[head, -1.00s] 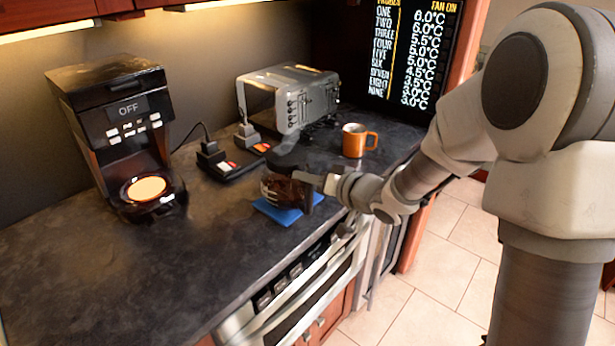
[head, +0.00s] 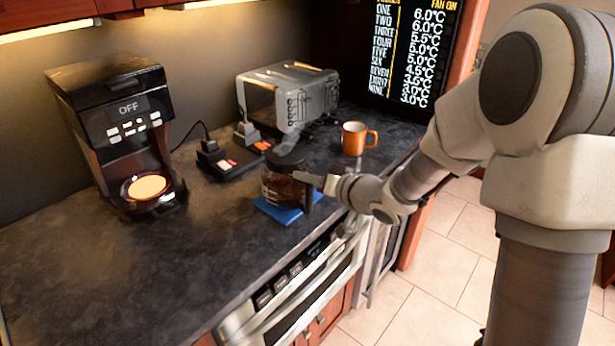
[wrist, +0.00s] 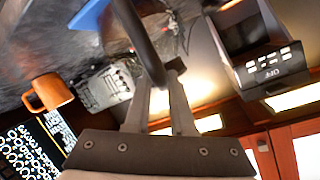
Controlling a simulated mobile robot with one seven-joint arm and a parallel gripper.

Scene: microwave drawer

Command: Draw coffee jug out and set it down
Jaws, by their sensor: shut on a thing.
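The coffee jug (head: 280,184) is dark glass with a black lid and handle, upright over the blue mat (head: 276,212) near the counter's front edge. I cannot tell whether its base touches the mat. My gripper (head: 304,178) is shut on the jug's handle from the right. In the wrist view the dark handle (wrist: 140,35) passes between my gripper's fingers (wrist: 158,85). The coffee maker (head: 112,130) stands at the left with its display reading OFF, and its round plate (head: 146,187) is empty.
A steel toaster (head: 290,97) stands at the back. An orange mug (head: 356,138) is behind and right of the jug. A black charger block (head: 228,163) with a cable lies behind the jug. The counter (head: 130,270) at front left is clear.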

